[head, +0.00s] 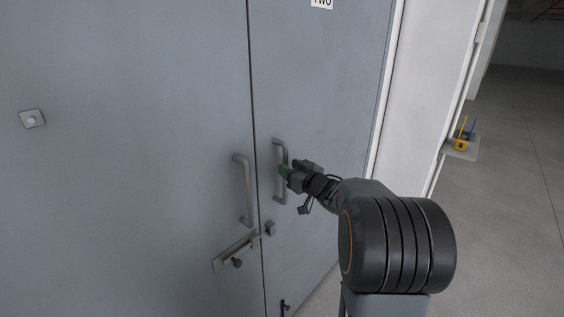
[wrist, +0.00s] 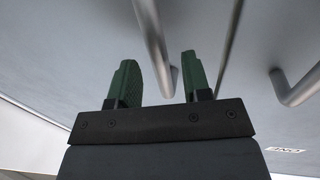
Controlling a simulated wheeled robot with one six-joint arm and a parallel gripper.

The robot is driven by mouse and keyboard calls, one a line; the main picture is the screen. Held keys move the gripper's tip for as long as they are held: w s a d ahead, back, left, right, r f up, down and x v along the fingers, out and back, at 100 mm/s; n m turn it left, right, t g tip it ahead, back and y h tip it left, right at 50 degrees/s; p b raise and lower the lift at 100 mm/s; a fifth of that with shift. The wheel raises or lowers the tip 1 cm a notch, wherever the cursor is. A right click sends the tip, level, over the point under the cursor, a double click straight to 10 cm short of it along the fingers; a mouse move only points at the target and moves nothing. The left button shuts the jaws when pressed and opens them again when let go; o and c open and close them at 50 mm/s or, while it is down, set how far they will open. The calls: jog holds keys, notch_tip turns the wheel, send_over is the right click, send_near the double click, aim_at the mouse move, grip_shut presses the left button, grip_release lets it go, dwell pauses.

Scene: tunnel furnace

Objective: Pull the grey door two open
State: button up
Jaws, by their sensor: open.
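The grey door two (head: 320,100) is the right leaf of a grey double door and appears shut, flush with the left leaf. A white label (head: 321,3) reading "TWO" is cut off at the top of the head view. Its upright bar handle (head: 278,152) is near the seam. My gripper (head: 284,171) is at this handle, partly covering it. In the wrist view my gripper (wrist: 160,80) is open, with green fingers apart. The handle's bar (wrist: 153,38) appears between the fingers, nearer the middle. I cannot tell whether either finger touches it.
The left leaf (head: 130,140) has its own bar handle (head: 243,190), also seen at the wrist view's right (wrist: 298,92). A sliding latch (head: 232,256) lies below the handles, near the seam. A white frame (head: 425,80) stands right of the door. Open floor (head: 510,180) lies beyond.

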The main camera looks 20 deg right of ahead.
jog(key=shift+x, duration=2.25)
grip_shut()
